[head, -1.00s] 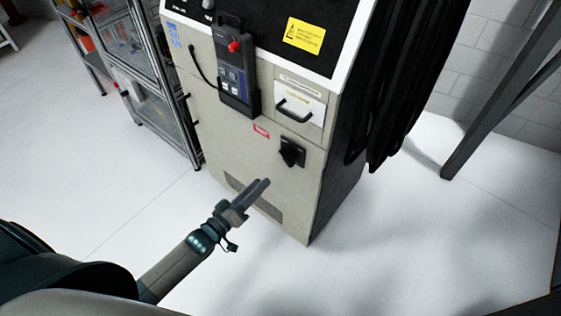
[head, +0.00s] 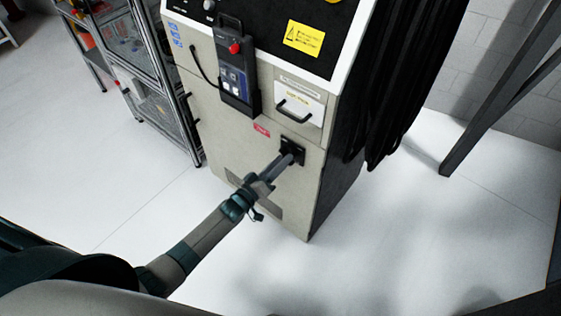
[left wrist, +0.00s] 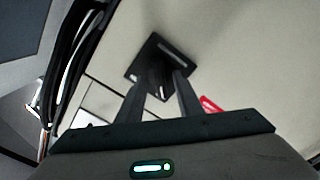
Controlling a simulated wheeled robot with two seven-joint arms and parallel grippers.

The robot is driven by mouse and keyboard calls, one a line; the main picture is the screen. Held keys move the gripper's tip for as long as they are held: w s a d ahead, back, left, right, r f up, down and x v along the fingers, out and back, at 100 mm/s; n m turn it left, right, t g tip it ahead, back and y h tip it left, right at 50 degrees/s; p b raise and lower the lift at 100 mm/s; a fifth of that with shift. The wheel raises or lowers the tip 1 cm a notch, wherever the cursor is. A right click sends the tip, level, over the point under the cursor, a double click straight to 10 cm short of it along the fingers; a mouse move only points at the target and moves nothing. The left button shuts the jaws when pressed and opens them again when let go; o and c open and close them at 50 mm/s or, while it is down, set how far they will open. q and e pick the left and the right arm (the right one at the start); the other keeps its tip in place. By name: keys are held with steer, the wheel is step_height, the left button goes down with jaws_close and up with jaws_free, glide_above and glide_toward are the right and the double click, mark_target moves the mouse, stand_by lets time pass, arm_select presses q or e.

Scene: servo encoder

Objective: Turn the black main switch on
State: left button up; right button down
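The black main switch (head: 291,148) is a dark knob on a square plate on the front of the beige cabinet (head: 225,150), below the drawer handle. In the left wrist view the switch (left wrist: 160,62) is straight ahead, its plate tilted in the picture. My left gripper (head: 286,160) reaches up to the switch from the lower left. In the left wrist view the left gripper (left wrist: 158,80) has its fingers apart, one on each side of the knob. Whether the fingers touch the knob cannot be told. My right gripper does not show.
A teach pendant (head: 232,70) with a red button hangs on the cabinet above the switch. A drawer handle (head: 293,112) juts out just above it. Black cables (head: 395,100) hang at the cabinet's right side. A metal shelf (head: 150,80) stands to the left. The floor in front is clear.

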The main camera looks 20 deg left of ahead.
arm_select(q)
jaws_close()
steer(key=shift+m, duration=0.5)
steer(key=m+b, duration=0.5)
steer(key=m, duration=1.1)
steer(key=shift+d+m, duration=0.1)
steer(key=shift+m, duration=0.3)
